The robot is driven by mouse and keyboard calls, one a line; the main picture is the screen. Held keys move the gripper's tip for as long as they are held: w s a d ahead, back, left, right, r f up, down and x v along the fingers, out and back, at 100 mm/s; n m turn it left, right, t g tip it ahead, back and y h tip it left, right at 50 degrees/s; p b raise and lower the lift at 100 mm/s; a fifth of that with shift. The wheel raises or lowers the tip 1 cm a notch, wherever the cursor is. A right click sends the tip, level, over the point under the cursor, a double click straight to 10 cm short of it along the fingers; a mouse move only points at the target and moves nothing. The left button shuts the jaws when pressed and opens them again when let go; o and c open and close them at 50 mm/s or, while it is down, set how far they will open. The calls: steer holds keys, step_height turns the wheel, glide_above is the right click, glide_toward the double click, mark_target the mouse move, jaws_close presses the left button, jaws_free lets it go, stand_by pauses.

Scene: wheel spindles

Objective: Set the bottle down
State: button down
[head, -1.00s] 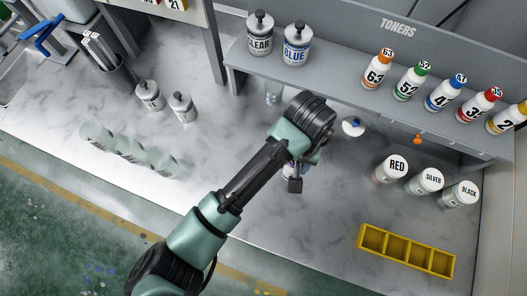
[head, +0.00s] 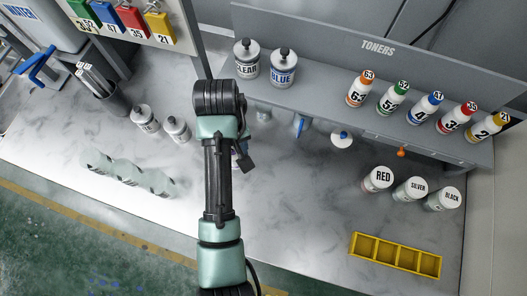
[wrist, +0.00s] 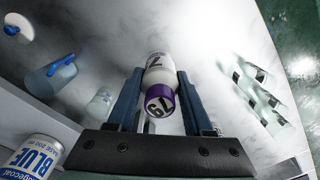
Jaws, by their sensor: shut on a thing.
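A white bottle with a purple cap (wrist: 159,99) and a dark number on it is between the two blue fingers of my gripper (wrist: 160,78) in the wrist view. The gripper is shut on it. The cap faces the wrist camera and the body points away toward the pale marbled worktop (head: 300,215). I cannot tell whether its base touches the worktop. In the head view my arm hides nearly all of the bottle and the fingers, over the worktop in front of the shelf's left part.
Two labelled cans (head: 160,124) and several clear cups (head: 127,173) stand left. The toner shelf (head: 325,105) holds the BLUE can (head: 284,68) and several bottles. RED, SILVER and BLACK containers (head: 411,190) and a yellow divided tray (head: 395,255) are right. The middle worktop is clear.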

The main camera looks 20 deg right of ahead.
steer(key=shift+n, duration=0.4)
steer(key=s+f+p, duration=0.1)
steer(key=f, duration=0.2)
steer(key=s+a+f, duration=0.1)
steer(key=f, duration=0.3)
steer(key=s+f+p, duration=0.1)
steer(key=f, duration=0.2)
steer(key=shift+s+a+f+p, duration=0.2)
steer(key=shift+s+a+p, duration=0.1)
steer(key=shift+s+p, duration=0.1)
steer(key=shift+f, duration=0.2)
steer(key=shift+c, duration=1.5)
jaws_free()
steer(key=shift+r, duration=0.1)
steer(key=shift+r, duration=0.1)
